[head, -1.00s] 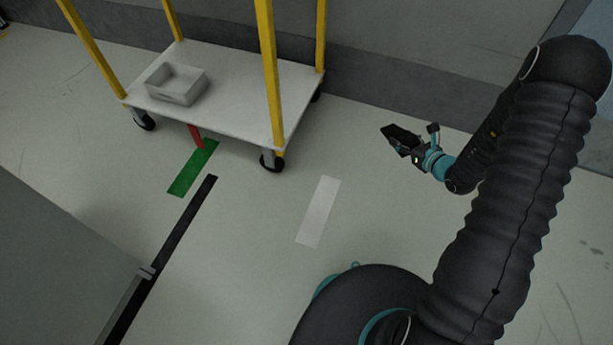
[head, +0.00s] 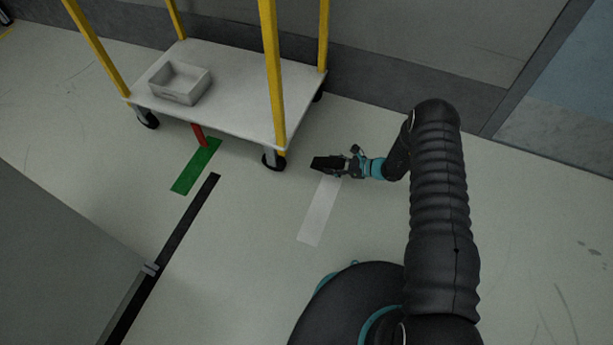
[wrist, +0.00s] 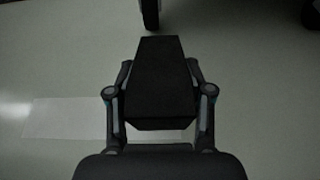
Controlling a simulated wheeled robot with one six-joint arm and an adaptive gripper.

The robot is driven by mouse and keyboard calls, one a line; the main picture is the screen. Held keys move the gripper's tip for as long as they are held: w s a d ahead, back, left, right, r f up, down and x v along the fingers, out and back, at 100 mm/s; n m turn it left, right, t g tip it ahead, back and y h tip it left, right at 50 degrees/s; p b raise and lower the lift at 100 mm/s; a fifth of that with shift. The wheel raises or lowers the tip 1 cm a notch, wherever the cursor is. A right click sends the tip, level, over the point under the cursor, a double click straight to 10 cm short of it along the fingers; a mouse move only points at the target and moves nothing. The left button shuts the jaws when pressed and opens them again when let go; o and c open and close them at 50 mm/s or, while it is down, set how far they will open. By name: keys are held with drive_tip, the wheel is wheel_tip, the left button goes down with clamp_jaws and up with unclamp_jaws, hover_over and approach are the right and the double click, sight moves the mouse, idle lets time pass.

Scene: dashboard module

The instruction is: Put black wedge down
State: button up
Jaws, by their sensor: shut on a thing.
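The black wedge (head: 325,163) is held in my gripper (head: 340,166), to the right of the trolley's near front wheel in the head view. In the wrist view the wedge (wrist: 159,82) is a dark tapered block between the two fingers of my gripper (wrist: 159,95), its narrow end pointing away. The fingers are shut on its sides. In the head view the gripper and wedge overlap the far end of a white floor strip (head: 318,212). I cannot tell how high the wedge is above the floor.
A white trolley (head: 225,85) with yellow posts stands at the upper left, holding a grey open box (head: 181,95). Its near wheel (head: 273,160) is close to the wedge. Green tape (head: 196,166) and a black floor strip (head: 185,230) lie further left. The floor right of the white strip is clear.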

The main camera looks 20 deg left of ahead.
hover_over(308, 179)
wheel_tip(308, 179, down, 6)
drive_tip(key=shift+s+r, duration=0.1)
drive_tip(key=shift+r, duration=0.15)
drive_tip(key=shift+f, duration=1.95)
drive_tip(key=shift+f+b, duration=0.2)
drive_tip(key=shift+b, duration=0.2)
drive_tip(key=o, duration=1.4)
drive_tip(key=shift+c, duration=0.2)
drive_tip(key=shift+r, duration=0.2)
drive_tip(key=shift+d+r+p, duration=0.15)
drive_tip(key=shift+d+p, duration=0.15)
drive_tip(key=shift+d, duration=0.05)
drive_tip(key=v, duration=1.1)
drive_tip(key=shift+s+d+r, duration=0.1)
drive_tip(key=shift+d, duration=0.05)
